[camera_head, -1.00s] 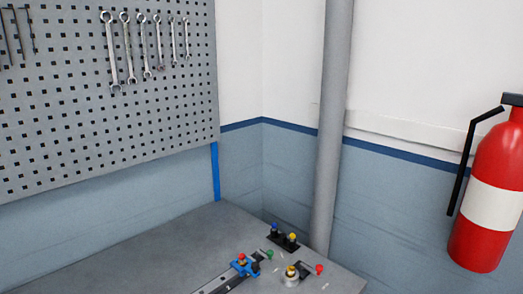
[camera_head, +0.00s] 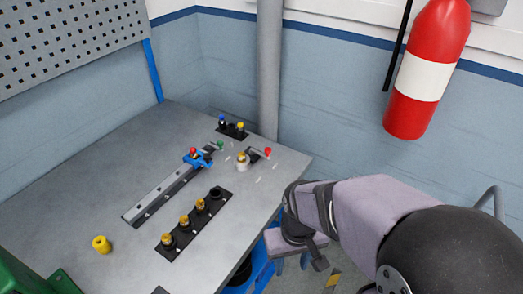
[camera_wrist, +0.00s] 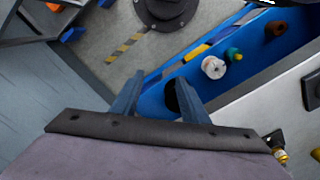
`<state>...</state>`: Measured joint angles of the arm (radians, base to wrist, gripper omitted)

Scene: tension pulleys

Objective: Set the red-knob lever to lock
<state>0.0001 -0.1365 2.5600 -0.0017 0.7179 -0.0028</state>
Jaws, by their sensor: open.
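The red-knob lever (camera_head: 267,151) sits on the bench top in the head view, near its far right corner, beside a pale round pulley (camera_head: 243,160) with a yellow top. Its lock marking is too small to read. My gripper (camera_head: 299,260) hangs off the bench's right edge, well apart from the lever and nearer to the camera. In the wrist view my gripper (camera_wrist: 159,90) has its two fingers spread with nothing between them. The red-knob lever cannot be made out in the wrist view.
A rail (camera_head: 160,197) carries a blue carriage (camera_head: 203,160) with its own red knob. A green-knob lever (camera_head: 220,145) is near it. A black strip (camera_head: 178,240) holds several pegs. A yellow ring (camera_head: 102,244) lies left. A grey pole (camera_head: 269,75) stands behind the bench.

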